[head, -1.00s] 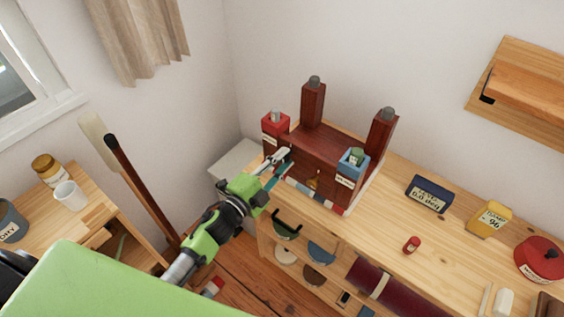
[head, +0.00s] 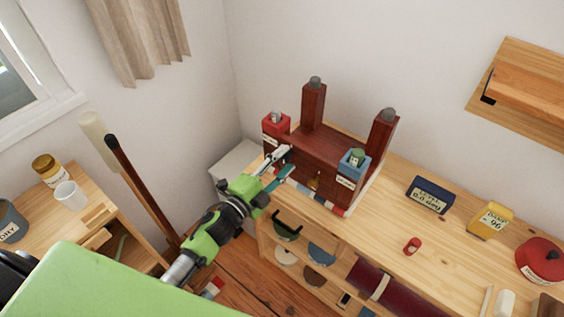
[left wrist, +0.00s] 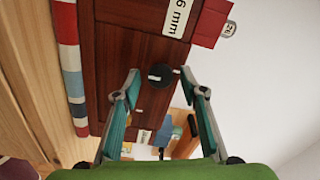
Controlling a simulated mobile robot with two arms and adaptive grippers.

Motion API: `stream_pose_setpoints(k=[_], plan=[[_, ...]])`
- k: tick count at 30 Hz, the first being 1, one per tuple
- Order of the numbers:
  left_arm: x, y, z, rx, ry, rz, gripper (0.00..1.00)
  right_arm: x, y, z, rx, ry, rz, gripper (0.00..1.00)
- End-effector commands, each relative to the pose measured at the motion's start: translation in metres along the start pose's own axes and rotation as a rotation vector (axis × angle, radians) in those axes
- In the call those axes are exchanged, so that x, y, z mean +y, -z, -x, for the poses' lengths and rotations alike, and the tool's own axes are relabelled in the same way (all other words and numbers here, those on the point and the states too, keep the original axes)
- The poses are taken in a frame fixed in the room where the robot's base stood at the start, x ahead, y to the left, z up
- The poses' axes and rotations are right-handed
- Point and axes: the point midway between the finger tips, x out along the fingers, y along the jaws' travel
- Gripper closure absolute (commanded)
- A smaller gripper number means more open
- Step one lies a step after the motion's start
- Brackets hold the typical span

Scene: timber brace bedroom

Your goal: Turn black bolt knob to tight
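The black bolt knob (left wrist: 160,77) shows in the left wrist view on the reddish-brown wooden face of the brace (left wrist: 140,50). It has a white line across it, and small white marks sit on the wood near it. My left gripper (left wrist: 158,84) is open, with one teal-padded finger on each side of the knob. The fingers look apart from the knob; their depth relative to it is hard to tell. In the head view my left gripper (head: 284,162) is at the front left of the brace (head: 325,147), and the knob is not clearly visible. My right gripper is not in view.
The brace stands on a wooden workbench (head: 395,228), with a red block (head: 276,124) and a blue block (head: 352,164) on it. A striped strip (head: 305,190) runs along its front. A dark display box (head: 430,194) and a yellow box (head: 490,219) stand to the right.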

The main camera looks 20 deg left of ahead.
Motion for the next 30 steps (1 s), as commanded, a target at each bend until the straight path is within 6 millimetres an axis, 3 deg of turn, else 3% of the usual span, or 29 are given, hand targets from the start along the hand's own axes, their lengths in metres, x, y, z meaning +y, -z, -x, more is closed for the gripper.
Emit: stream_pose_setpoints(k=[8, 21, 30], plan=[[0.001, 0.0, 0.022, -0.001, -0.001, 0.001, 0.61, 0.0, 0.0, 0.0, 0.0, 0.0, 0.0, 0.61], [0.001, 0.0, 0.102, -0.001, -0.002, 0.001, 0.61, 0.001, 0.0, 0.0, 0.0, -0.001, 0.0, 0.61], [0.0, 0.0, 0.12, 0.0, 0.0, -0.001, 0.61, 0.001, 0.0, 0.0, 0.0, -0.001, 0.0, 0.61]])
